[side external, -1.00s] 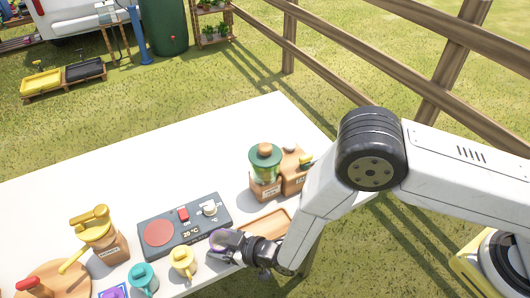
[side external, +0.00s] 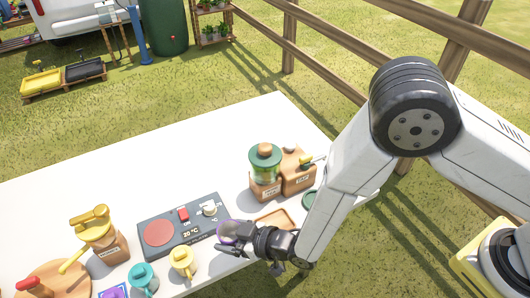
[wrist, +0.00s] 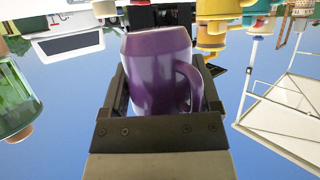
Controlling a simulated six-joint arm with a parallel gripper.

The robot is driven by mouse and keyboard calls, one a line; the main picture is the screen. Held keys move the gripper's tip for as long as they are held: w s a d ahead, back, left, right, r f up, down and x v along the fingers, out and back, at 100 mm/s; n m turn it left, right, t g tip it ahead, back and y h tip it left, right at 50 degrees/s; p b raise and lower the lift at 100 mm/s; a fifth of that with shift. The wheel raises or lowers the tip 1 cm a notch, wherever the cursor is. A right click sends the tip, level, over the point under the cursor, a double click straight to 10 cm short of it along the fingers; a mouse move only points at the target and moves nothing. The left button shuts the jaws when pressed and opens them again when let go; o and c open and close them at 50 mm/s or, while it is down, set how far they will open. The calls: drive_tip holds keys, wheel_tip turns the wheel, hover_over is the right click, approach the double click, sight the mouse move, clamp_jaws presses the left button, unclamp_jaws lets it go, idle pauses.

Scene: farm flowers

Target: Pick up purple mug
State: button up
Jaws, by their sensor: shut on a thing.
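The purple mug (wrist: 155,70) fills the middle of the wrist view, between the two dark fingers of my gripper (wrist: 160,95). Its handle is on the right side in that view. My gripper (side external: 236,236) is shut on the mug. In the side view only a purple part of the mug (side external: 226,232) shows at the gripper's tip, near the front edge of the white table (side external: 130,175). Much of the mug is hidden there by the gripper.
A dark hotplate with a red disc (side external: 159,233) lies just left of the gripper. A yellow mug (side external: 182,262) and a teal mug (side external: 143,277) stand to the left. The table's far left is clear.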

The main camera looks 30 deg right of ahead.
drive_tip(key=r+v, duration=0.1)
drive_tip(key=v, duration=1.1)
drive_tip(key=shift+r, duration=0.35)
